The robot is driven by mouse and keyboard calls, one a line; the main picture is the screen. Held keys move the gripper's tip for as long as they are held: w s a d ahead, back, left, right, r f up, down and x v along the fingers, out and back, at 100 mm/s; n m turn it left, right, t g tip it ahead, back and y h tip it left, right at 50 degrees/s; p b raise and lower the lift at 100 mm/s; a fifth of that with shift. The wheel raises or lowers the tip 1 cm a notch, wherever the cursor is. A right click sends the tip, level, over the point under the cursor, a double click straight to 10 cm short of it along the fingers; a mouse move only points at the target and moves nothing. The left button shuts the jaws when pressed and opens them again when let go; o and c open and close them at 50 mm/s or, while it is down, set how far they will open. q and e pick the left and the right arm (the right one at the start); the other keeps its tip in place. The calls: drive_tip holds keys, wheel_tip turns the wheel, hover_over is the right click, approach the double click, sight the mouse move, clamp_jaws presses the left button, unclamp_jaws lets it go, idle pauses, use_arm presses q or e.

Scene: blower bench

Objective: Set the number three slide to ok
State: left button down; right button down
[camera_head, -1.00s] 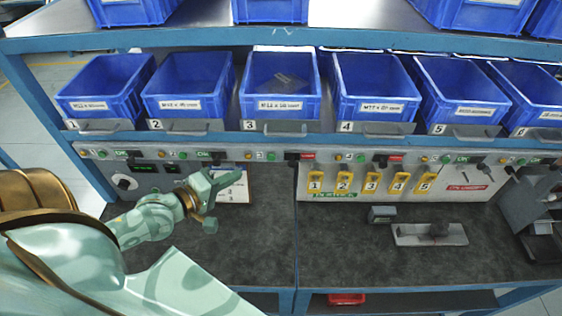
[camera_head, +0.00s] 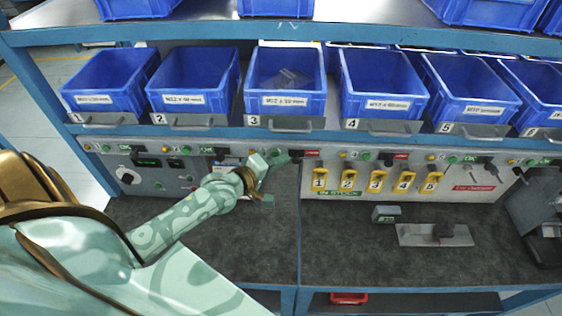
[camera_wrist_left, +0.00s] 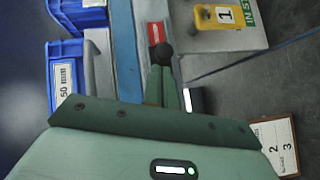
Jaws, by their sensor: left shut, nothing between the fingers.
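The number three slide (camera_head: 296,155) is a black knob on the panel below bin 3, with a red label (camera_head: 311,153) showing on its right. No green OK shows at this slide. In the left wrist view the round black knob (camera_wrist_left: 160,53) sits just below the red label (camera_wrist_left: 155,34). My left gripper (camera_head: 280,160) is shut and empty, just left of the knob. In the left wrist view its closed fingertips (camera_wrist_left: 161,72) are right by the knob; I cannot tell whether they touch. My right gripper is not in view.
Blue bins (camera_head: 284,85) stand on the shelf above the panel. Yellow numbered tags (camera_head: 348,180) hang right of the gripper. A white numbered card (camera_wrist_left: 275,145) lies beside the gripper in the wrist view. A metal plate (camera_head: 434,234) lies on the dark bench, mostly clear in front.

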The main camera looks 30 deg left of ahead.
sight(296, 158)
use_arm(q)
drive_tip(key=shift+w+d+f, duration=0.1)
drive_tip(key=shift+d, duration=0.05)
drive_tip(key=d, duration=0.1)
drive_tip(key=w+d+p, duration=0.2)
drive_tip(key=d, duration=0.1)
drive_tip(key=shift+w+d, duration=0.1)
drive_tip(key=shift+w, duration=0.15)
idle(0.4)
